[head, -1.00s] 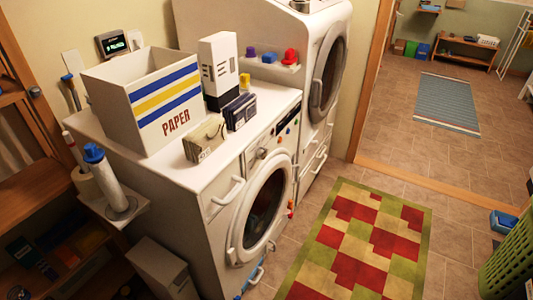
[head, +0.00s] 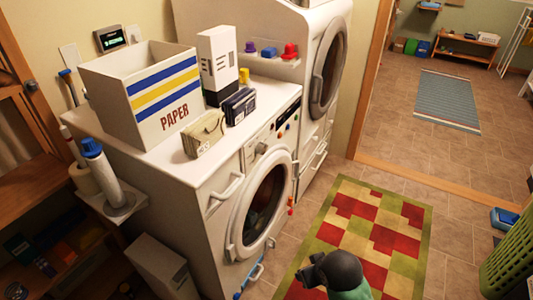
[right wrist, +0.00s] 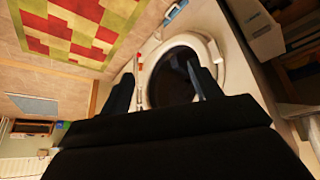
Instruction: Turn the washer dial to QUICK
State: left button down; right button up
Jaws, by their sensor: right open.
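The white washer (head: 213,215) stands left of centre in the head view, with its round door (head: 262,208) facing right. Its dial (head: 262,149) is a small knob on the upper front panel, left of several coloured buttons (head: 285,127). The dial's labels and setting are too small to read. My right gripper (head: 308,271) is low in the head view, over the rug and to the right of the washer door, apart from the machine. In the right wrist view its two dark fingers (right wrist: 160,72) are spread and empty, with the washer door beyond. My left gripper is not in view.
A white PAPER bin (head: 150,98), a tall white box (head: 218,66) and small boxes (head: 204,133) stand on the washer top. A second machine (head: 312,85) stands behind it. A checkered rug (head: 375,215) covers the floor in front; a green basket (head: 510,255) is at right.

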jog(key=w+d+r+n+t+h+b, duration=0.1)
jog(key=w+d+r+n+t, duration=0.3)
jog(key=w+r, duration=0.65)
jog(key=w+d+r+n+t+h+b, duration=0.1)
jog(key=w+d+r+n+t+h, duration=0.3)
jog(key=w, duration=1.1)
jog(key=w+d+r+n+t+y+b, duration=0.1)
jog(key=w+d+r+t, duration=0.2)
jog(key=w+r+t, duration=0.55)
jog(key=n+g+y, duration=1.2)
jog(key=n+y, duration=0.6)
jog(key=n, duration=1)
send_near(264, 150)
jog(key=a, duration=0.1)
jog(key=x, duration=0.3)
jog(key=p+x, duration=0.1)
jog(key=x, duration=0.2)
jog(key=shift+w, duration=0.55)
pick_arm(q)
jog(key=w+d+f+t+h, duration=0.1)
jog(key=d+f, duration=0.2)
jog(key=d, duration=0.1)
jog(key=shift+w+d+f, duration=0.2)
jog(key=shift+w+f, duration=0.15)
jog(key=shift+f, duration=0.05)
pick_arm(e)
jog(key=shift+x, duration=0.85)
